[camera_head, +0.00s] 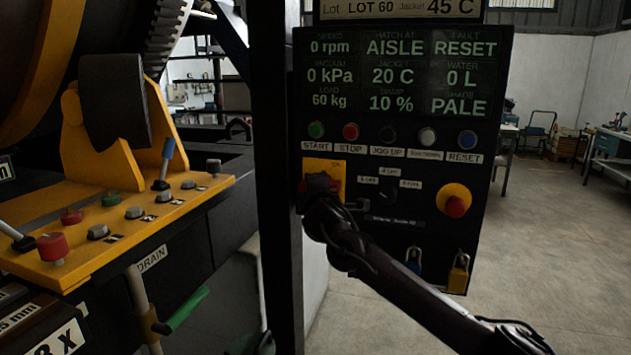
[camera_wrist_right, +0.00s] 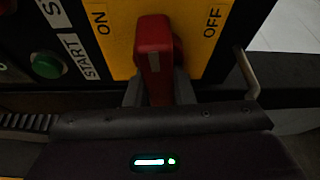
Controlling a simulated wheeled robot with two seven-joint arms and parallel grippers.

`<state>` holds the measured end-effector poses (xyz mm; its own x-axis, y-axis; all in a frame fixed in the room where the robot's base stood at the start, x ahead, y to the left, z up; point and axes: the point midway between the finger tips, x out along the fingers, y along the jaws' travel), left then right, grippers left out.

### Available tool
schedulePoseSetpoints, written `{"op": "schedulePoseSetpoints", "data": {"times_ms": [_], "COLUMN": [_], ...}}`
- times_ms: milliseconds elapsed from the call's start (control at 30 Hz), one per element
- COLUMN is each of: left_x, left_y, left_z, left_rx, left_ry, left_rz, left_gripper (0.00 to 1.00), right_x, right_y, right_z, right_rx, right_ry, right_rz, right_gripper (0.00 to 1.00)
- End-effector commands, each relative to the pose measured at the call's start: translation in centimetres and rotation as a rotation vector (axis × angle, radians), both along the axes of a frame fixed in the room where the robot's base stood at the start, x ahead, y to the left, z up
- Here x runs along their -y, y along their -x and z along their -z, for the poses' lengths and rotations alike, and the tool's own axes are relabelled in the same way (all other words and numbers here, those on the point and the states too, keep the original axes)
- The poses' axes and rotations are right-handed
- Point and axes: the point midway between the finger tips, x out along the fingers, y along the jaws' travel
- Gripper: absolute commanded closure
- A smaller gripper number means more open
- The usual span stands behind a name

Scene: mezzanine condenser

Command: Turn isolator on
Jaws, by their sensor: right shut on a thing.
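The isolator has a red handle (camera_wrist_right: 153,50) on a yellow plate (camera_wrist_right: 120,30) marked ON at left and OFF at right in the right wrist view. The handle stands upright in that view, between the two words. In the head view the yellow plate (camera_head: 325,164) is at the lower left of the dark control panel, and my gripper mostly hides the handle. My right gripper (camera_wrist_right: 158,93) is shut on the red handle, with a grey finger on each side. It also shows at the plate in the head view (camera_head: 320,186). My left gripper is not in view.
The control panel (camera_head: 400,200) has a START button (camera_head: 316,130) above the plate, a red emergency button (camera_head: 456,206) and a padlock (camera_head: 458,273). A dark post (camera_head: 280,170) stands just left. A yellow console (camera_head: 130,225) with levers is further left. Open floor lies right.

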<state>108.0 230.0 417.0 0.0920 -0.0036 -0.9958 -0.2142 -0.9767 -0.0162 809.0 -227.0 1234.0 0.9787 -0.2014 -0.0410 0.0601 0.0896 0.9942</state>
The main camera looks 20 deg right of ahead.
Motion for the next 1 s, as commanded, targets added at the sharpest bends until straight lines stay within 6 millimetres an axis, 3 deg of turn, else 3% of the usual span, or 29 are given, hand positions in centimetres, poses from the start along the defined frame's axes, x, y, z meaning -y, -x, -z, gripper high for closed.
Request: {"op": "schedulePoseSetpoints", "data": {"times_ms": [533,1000], "left_x": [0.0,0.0], "left_y": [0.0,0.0], "left_z": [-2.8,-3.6], "left_rx": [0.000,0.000], "left_ry": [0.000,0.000], "left_rz": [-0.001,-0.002], "left_gripper": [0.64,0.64], "right_x": [0.1,0.2], "right_y": [0.1,0.1], "right_z": [0.3,0.7], "right_rx": [-0.273,-0.383], "right_ry": [0.403,0.563], "right_rz": [0.001,0.000], "right_gripper": [1.00,1.00]}}
